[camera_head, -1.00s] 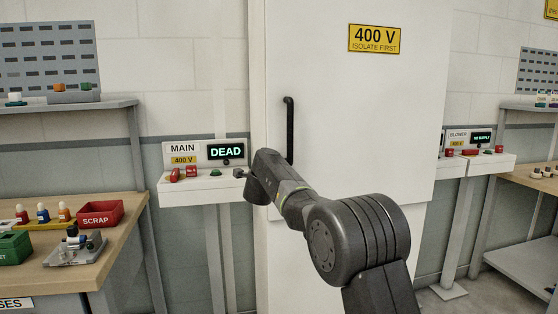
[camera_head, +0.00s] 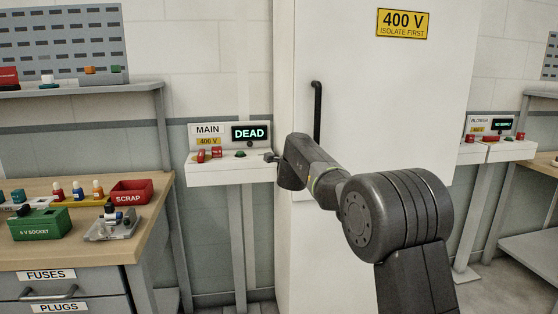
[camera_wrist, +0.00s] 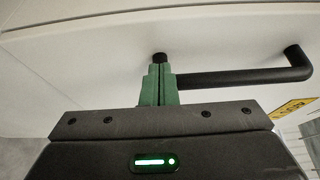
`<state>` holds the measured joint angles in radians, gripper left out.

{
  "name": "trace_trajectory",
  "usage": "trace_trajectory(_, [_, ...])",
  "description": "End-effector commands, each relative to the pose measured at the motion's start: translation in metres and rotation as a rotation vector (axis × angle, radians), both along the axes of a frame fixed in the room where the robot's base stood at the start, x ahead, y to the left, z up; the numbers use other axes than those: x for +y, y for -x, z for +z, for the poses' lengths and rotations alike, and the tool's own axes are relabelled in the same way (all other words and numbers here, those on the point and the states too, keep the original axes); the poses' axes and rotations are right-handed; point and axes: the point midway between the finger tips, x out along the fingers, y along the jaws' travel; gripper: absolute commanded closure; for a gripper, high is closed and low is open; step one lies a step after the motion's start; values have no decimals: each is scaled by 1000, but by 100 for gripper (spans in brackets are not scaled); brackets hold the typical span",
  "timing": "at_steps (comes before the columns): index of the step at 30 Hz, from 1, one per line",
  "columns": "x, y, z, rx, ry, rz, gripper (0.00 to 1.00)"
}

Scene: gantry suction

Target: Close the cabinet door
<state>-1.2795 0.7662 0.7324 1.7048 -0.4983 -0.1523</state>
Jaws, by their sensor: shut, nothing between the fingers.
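The white cabinet door (camera_head: 390,110) carries a yellow 400 V label (camera_head: 403,24) and a black upright bar handle (camera_head: 317,112) near its left edge. The door's gap to its frame is too unclear to judge. My gripper (camera_head: 272,157) is at the left side of the door, by the handle's lower end; my own wrist partly hides it. In the wrist view, the green fingers (camera_wrist: 160,85) are shut and empty. They point at the white door face beside one end of the black handle (camera_wrist: 245,77); whether they touch it I cannot tell.
Left of the cabinet is the MAIN switch stand (camera_head: 232,174), with its display (camera_head: 249,133) reading DEAD. A wooden bench (camera_head: 60,250) with a red scrap bin (camera_head: 131,192) and a green box (camera_head: 40,224) stands further left. The BLOWER stand (camera_head: 497,151) is at right.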

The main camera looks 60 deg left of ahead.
Motion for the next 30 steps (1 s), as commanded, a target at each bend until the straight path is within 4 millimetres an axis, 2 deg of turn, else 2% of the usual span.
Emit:
trace_trajectory(1, [-2,12,-3,0,3,4,100])
trace_trajectory(9, [-22,59,-4,2,4,5,100])
trace_trajectory(15, [-35,85,-4,4,4,3,100])
trace_trajectory(20, [-39,93,-5,3,4,2,100])
trace_trajectory(30, [-39,93,-5,3,4,1,100])
